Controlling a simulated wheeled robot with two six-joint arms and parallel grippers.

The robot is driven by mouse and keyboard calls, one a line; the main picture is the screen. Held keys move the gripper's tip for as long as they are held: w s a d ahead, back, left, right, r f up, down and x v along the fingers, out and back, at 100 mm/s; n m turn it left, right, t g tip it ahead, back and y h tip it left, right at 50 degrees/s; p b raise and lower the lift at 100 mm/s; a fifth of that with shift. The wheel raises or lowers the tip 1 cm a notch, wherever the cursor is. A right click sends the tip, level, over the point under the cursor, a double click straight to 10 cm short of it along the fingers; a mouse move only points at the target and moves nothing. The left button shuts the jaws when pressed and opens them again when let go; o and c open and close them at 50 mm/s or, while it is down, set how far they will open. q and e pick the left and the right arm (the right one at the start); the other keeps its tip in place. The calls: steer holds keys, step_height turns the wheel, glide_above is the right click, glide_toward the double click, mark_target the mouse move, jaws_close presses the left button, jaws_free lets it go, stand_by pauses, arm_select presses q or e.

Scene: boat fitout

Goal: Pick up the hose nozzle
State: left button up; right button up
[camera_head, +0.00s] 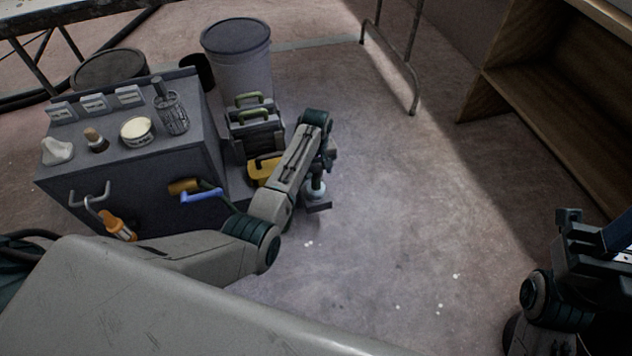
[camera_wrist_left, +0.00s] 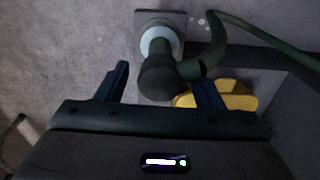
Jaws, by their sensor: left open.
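What looks like the hose nozzle (camera_wrist_left: 157,78) is a dark, rounded piece with a pale blue collar, joined to a dark green hose (camera_wrist_left: 216,40). It stands at a grey square plate in the left wrist view. My left gripper (camera_wrist_left: 161,72) is open, with one finger on each side of the dark end. I cannot tell whether either finger touches it. In the head view the pale blue collar (camera_head: 316,188) shows beside my left gripper (camera_head: 322,172), partly hidden by the arm. My right gripper (camera_head: 585,235) is at the lower right edge, its jaws unclear.
A grey cabinet (camera_head: 140,175) stands at left with a tin, a wire cup and hanging tools. A yellow object (camera_head: 262,168) and stacked cases (camera_head: 254,130) stand between it and my left arm. A bin (camera_head: 238,60) is behind. The floor at centre right is clear.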

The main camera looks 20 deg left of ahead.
arm_select(q)
jaws_close()
steer(key=shift+r, duration=0.15)
